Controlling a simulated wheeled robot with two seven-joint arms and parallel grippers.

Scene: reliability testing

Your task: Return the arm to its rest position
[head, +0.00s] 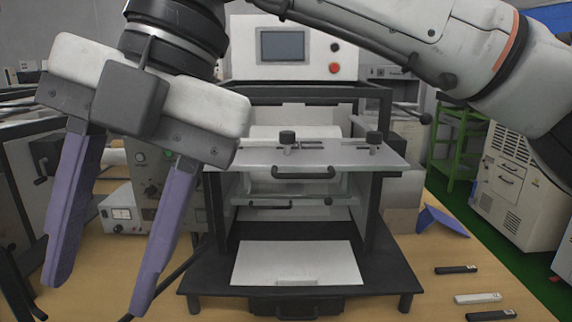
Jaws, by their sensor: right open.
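My right arm (470,50) comes in from the upper right and reaches across the top of the view to the left. My right gripper (98,297) hangs at the left, close to the camera, with its two purple fingers pointing down and spread wide apart. Nothing shows between the fingers. My left gripper is not in view.
A test machine (296,168) with a screen, buttons and a clear front panel (310,155) stands centrally on the wooden table (410,280). A white plate (297,263) lies on its base. A blue angled piece (441,221) and several small sticks (478,298) lie at right.

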